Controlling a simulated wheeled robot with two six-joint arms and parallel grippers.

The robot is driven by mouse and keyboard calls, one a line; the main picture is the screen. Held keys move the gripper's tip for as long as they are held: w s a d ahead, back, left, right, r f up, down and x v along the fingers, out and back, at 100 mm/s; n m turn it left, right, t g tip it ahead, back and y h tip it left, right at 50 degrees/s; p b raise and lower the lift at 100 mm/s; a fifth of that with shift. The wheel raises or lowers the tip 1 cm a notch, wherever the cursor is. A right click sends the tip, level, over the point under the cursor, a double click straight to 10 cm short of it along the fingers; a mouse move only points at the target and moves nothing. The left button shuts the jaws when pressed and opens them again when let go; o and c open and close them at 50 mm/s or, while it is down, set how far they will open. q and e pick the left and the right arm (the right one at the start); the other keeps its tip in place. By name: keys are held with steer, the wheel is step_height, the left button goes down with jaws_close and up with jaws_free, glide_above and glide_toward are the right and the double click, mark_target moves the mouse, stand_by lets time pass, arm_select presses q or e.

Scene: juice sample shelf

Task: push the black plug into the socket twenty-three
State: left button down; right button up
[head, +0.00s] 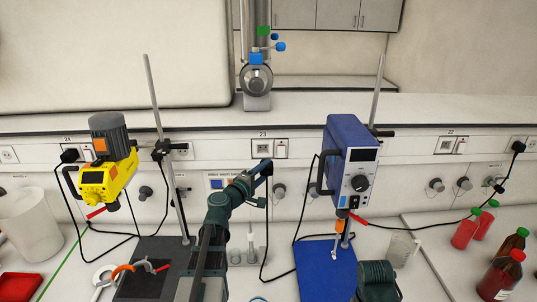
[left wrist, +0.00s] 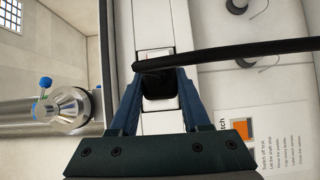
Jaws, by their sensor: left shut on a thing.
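Socket twenty-three (head: 262,148) is a white wall plate labelled 23 on the bench's back panel. My left gripper (head: 264,169) is at the wall just below this plate in the head view. It is shut on the black plug (left wrist: 159,92), which sits between the blue fingers in the left wrist view. The plug's black cable (left wrist: 230,56) runs off to the right there. A white socket strip (left wrist: 155,38) lies behind the plug. The fingers and plug hide the contact area, so I cannot tell whether the plug is in the socket. My right gripper is not in view.
A blue stirrer (head: 350,160) stands right of my left arm, and a yellow stirrer (head: 106,178) stands left. Both have upright rods. Wall knobs (head: 279,190) protrude below the sockets.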

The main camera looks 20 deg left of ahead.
mark_target(261, 161)
arm_select(q)
steer(key=shift+a+r+n, duration=0.3)
steer(key=shift+a+r, duration=0.1)
steer(key=shift+a, duration=0.05)
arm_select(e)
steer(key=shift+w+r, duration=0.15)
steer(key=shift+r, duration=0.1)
arm_select(q)
steer(key=shift+w+a, duration=0.35)
steer(key=shift+w, duration=0.3)
steer(key=shift+w+a, duration=0.3)
steer(key=shift+w, duration=0.35)
steer(key=shift+w+a, duration=0.35)
steer(key=shift+w, duration=0.3)
steer(key=shift+w+a, duration=0.3)
steer(key=shift+w, duration=0.3)
steer(key=shift+w+a, duration=0.25)
steer(key=shift+w, duration=0.35)
steer(key=shift+w+a, duration=0.3)
steer(key=shift+w, duration=0.3)
stand_by(0.3)
steer(key=shift+c, duration=1.4)
jaws_free()
steer(key=shift+s, duration=0.1)
